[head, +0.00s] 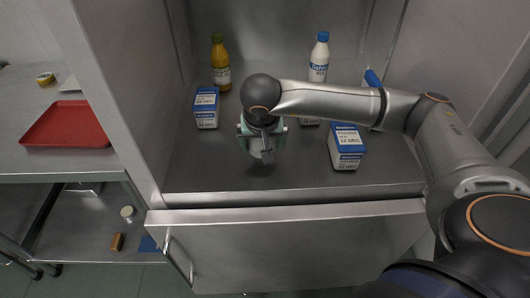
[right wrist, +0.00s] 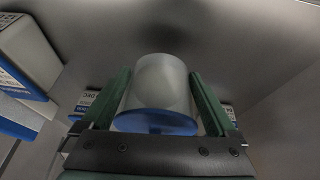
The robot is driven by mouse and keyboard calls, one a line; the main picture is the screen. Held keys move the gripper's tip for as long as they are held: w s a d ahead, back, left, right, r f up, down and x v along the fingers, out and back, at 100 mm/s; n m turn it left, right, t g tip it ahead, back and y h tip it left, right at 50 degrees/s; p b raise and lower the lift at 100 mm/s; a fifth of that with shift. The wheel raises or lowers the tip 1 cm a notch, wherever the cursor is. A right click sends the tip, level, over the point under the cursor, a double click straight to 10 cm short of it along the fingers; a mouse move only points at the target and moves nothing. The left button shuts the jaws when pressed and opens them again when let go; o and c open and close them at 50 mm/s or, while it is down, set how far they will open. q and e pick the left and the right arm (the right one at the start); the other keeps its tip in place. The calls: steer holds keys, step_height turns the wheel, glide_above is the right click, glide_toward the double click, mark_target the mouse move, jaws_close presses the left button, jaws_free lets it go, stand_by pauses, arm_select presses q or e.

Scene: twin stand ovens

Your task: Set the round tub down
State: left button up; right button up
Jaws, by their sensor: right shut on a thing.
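My right gripper (head: 261,138) is over the steel floor of the open compartment (head: 215,165) in the head view. In the right wrist view, my right gripper (right wrist: 165,95) has its two green fingers on either side of the round tub (right wrist: 160,85). The tub is whitish with a blue end towards the wrist. In the head view the tub (head: 262,154) is mostly hidden under the gripper, and a shadow lies just below it. I cannot tell whether it touches the floor. My left gripper is not in view.
Blue-and-white cartons stand left (head: 206,108) and right (head: 346,147) of the gripper. A yellow bottle (head: 220,65) and a white bottle (head: 319,60) stand behind. The compartment floor in front is clear. A red tray (head: 66,125) lies on the left table.

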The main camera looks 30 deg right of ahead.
steer(key=shift+d+f, duration=0.15)
steer(key=shift+f, duration=0.75)
steer(key=shift+d+f, duration=0.1)
steer(key=shift+f, duration=0.8)
steer(key=shift+f, duration=0.1)
steer(key=o, duration=1)
steer(key=shift+r, duration=0.2)
steer(key=v, duration=1.2)
steer(key=shift+w, duration=0.1)
